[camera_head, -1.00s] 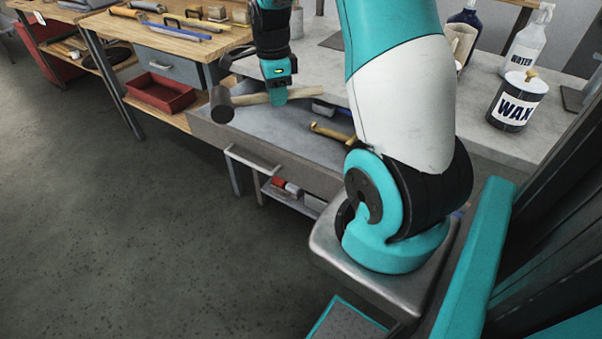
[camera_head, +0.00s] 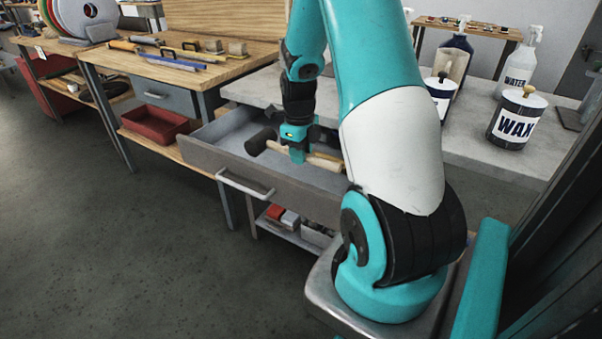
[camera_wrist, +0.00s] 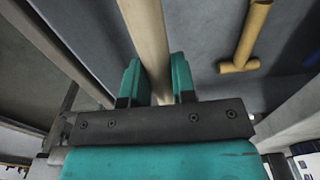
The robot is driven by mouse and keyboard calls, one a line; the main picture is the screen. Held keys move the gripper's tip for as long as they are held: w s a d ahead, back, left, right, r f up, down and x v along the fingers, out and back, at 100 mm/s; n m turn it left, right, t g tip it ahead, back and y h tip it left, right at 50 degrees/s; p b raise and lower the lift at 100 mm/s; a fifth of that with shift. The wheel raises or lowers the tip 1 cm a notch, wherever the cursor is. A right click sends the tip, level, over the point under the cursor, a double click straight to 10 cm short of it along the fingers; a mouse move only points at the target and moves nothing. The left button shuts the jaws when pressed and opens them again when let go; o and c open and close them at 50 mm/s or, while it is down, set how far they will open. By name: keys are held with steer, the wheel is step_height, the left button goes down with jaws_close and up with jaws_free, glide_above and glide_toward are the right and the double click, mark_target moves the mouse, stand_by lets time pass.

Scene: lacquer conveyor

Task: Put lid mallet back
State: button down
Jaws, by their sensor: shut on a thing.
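The lid mallet (camera_head: 261,141) has a dark round head and a pale wooden handle. My gripper (camera_head: 297,150) is shut on the handle and holds the mallet level over the open grey drawer (camera_head: 228,170). In the wrist view, the handle (camera_wrist: 148,35) runs between the two teal fingers of my gripper (camera_wrist: 158,85); the head is out of that view. From the head view I cannot tell whether the mallet touches the drawer floor. In the wrist view, a yellow T-shaped tool (camera_wrist: 245,50) lies in the drawer, apart from the fingers.
The drawer handle (camera_head: 246,187) faces the open floor. A grey worktop (camera_head: 470,130) behind carries a wax tin (camera_head: 515,122) and a water spray bottle (camera_head: 517,72). A wooden bench (camera_head: 170,70) with several tools and a red tray (camera_head: 155,121) stands at left.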

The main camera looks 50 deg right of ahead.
steer(key=shift+f, duration=2.9)
steer(key=shift+f+b, duration=0.15)
steer(key=shift+b, duration=0.15)
steer(key=c, duration=0.9)
jaws_free()
steer(key=shift+c, duration=0.2)
